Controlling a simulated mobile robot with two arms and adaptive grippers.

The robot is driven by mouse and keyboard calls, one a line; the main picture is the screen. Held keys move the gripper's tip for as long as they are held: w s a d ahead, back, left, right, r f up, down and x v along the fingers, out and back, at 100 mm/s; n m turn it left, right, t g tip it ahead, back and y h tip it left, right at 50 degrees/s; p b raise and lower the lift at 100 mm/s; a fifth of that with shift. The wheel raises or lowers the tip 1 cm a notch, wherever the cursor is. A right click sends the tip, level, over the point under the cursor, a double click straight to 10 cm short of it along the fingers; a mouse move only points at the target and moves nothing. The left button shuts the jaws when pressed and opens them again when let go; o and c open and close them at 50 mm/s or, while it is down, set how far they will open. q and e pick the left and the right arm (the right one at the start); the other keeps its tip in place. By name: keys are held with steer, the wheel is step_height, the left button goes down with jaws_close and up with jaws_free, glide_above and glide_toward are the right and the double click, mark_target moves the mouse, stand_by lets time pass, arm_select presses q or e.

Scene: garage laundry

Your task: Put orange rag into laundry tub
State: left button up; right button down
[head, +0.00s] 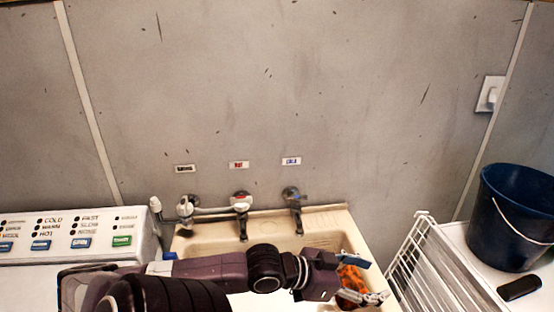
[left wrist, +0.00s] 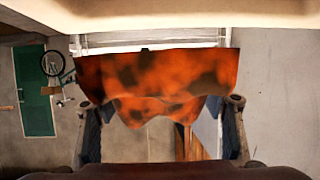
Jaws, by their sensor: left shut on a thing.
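The orange rag (head: 350,282), blotched with dark patches, is held by my left gripper (head: 364,278) at the right part of the laundry tub. In the left wrist view the rag (left wrist: 160,80) spreads between the two fingers of the gripper (left wrist: 163,108), its lower edge hanging in folds. The laundry tub (head: 328,218) is cream, set against the wall under the taps. My left arm crosses in front of the tub and hides much of its basin. I cannot tell how high the rag is above the basin. My right gripper is out of view.
Several taps (head: 241,205) stick out over the tub's back edge. A washer panel (head: 75,236) with buttons is at left. A white wire rack (head: 428,265) stands close to the tub's right side. A dark blue bucket (head: 512,222) and a black object (head: 519,288) sit at far right.

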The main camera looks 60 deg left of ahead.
arm_select(q)
steer(key=shift+s+d+f+m+h, duration=0.1)
steer(key=shift+s+d+m+h, duration=0.15)
steer(key=shift+d, duration=0.3)
steer(key=shift+s+d+f+m+h, duration=0.15)
steer(key=shift+s+d+h, duration=0.1)
steer(key=shift+d, duration=0.3)
step_height(320, 180, down, 24)
steer(key=b, duration=0.3)
steer(key=shift+b, duration=0.4)
steer(key=shift+f+b, duration=0.4)
steer(key=shift+f, duration=1.55)
